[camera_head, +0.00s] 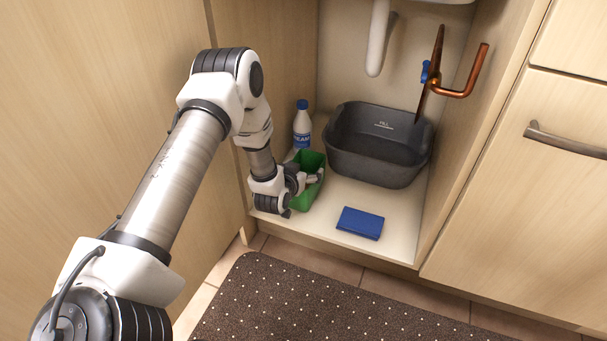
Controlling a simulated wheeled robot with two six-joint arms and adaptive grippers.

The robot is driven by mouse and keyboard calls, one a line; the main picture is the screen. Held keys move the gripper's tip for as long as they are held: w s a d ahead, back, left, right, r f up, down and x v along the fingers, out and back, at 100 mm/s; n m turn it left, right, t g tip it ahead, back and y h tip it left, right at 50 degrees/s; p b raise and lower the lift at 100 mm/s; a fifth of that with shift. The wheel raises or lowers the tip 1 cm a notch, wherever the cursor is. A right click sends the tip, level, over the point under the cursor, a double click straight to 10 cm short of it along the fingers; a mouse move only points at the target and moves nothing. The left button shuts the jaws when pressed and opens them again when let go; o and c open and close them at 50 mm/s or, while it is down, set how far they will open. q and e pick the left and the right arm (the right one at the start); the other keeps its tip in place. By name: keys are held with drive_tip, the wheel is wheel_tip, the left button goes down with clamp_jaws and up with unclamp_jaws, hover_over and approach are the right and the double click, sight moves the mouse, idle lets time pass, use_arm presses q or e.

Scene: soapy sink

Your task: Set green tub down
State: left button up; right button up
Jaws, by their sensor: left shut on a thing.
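The green tub (308,160) is at the left side of the open cabinet under the sink, in front of a white bottle. My left gripper (305,180) is shut on the green tub, at its near left part. The gripper and wrist hide part of the tub, and its bottom edge is hard to see, so I cannot tell whether it touches the cabinet floor (395,207). My right gripper is not in view.
A white bottle with a blue cap (302,126) stands behind the tub. A dark grey basin (378,160) sits to the right. A blue sponge or cloth (360,223) lies in front. Copper pipe (463,92) and a white drain pipe (377,40) hang above.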

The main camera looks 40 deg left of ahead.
use_arm(q)
drive_tip(key=o, duration=1.2)
drive_tip(key=shift+c, duration=0.2)
drive_tip(key=shift+r, duration=0.1)
drive_tip(key=shift+s+d+r+p, duration=0.1)
drive_tip(key=shift+s+r+p, duration=0.1)
drive_tip(key=shift+s+p, duration=0.1)
drive_tip(key=p+v, duration=0.5)
drive_tip(key=v, duration=0.6)
drive_tip(key=s+d+f+m+g+h, duration=0.1)
drive_tip(key=s+d+f+g+h, duration=0.2)
drive_tip(key=s+d+f+g, duration=0.6)
drive_tip(key=s+d+g, duration=0.2)
drive_tip(key=s, duration=0.6)
drive_tip(key=s+d+f+m+g, duration=0.1)
drive_tip(key=s+d+g, duration=0.1)
drive_tip(key=s, duration=0.7)
drive_tip(key=shift+s+d, duration=0.35)
drive_tip(key=shift+d, duration=0.25)
